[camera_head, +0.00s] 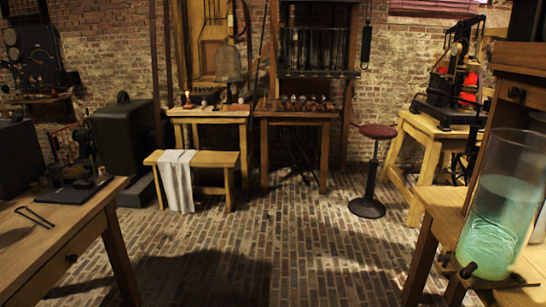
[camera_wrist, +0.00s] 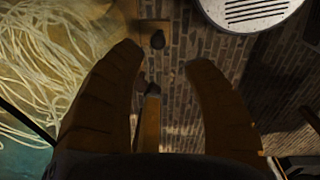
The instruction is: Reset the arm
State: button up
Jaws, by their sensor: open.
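My gripper (camera_wrist: 168,54) shows in the wrist view as two thick brown fingers, spread apart with nothing held between them. Brick paving and some small dark parts show behind the gap. A large glass jar (camera_head: 500,205) with greenish liquid and pale coiled strands stands at the right of the head view, on a wooden table. Similar pale strands in greenish liquid (camera_wrist: 50,60) fill the left of the wrist view, beside the left finger. I cannot make out my gripper in the head view.
A wooden table (camera_head: 60,243) with small apparatus stands at the left. The middle brick floor (camera_head: 300,240) is clear. A round pale slotted disc (camera_wrist: 250,12) shows in the wrist view.

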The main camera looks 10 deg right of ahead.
jog(key=w+a+r+t, duration=0.1)
jog(key=w+a+r, duration=0.1)
jog(key=w+a, duration=0.7)
jog(key=w+a+r, duration=0.2)
jog(key=w+a, duration=0.6)
jog(key=w, duration=0.3)
jog(key=s+a+f+t, duration=0.1)
jog(key=a, duration=2.1)
notch_tip(320, 180, up, 16)
jog(key=t+p, duration=0.1)
jog(key=p, duration=1.3)
jog(key=shift+s+d+f+y, duration=0.15)
jog(key=shift+d+y, duration=0.05)
jog(key=shift+y, duration=0.1)
jog(key=shift+d, duration=0.1)
